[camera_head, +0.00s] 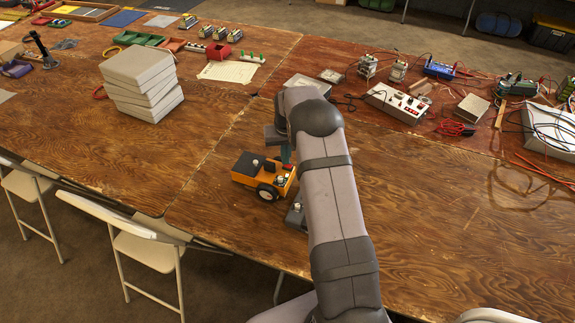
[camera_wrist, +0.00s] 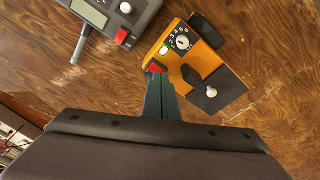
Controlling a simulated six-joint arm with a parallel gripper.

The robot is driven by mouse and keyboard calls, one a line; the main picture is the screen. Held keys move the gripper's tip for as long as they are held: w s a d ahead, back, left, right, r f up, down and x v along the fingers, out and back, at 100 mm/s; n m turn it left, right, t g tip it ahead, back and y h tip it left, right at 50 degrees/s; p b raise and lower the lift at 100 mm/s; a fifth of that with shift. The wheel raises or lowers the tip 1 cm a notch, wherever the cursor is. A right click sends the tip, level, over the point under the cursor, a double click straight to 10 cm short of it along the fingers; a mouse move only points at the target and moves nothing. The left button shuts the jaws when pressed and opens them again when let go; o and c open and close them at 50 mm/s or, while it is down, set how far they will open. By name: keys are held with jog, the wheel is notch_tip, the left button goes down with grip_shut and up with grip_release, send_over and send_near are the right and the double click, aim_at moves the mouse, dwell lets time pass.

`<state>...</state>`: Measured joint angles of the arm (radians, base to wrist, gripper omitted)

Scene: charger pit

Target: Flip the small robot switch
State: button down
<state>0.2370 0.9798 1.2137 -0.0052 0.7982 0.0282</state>
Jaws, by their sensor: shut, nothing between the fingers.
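The small robot (camera_head: 258,175) is an orange box with black wheels and a black panel on top, standing on the wooden table left of my arm. In the wrist view the small robot (camera_wrist: 207,57) shows a numbered dial, a white knob and a red switch (camera_wrist: 154,67) at its near left edge. My gripper (camera_wrist: 158,78) is shut and empty, its tips right at the red switch. I cannot tell whether they touch it. In the head view my gripper (camera_head: 286,156) is partly hidden by the arm, over the robot's far right edge.
A grey device (camera_wrist: 113,17) with a display, knob and red switch lies left of the robot in the wrist view. A stack of pale blocks (camera_head: 143,84) stands to the left. Instruments and cables crowd the back right. The table at front right is clear.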

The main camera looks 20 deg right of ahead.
jog(key=shift+s+f, duration=0.1)
jog(key=shift+f, duration=0.35)
jog(key=shift+r, duration=0.1)
notch_tip(320, 180, up, 7)
jog(key=p, duration=0.4)
dwell(0.7)
dwell(0.4)
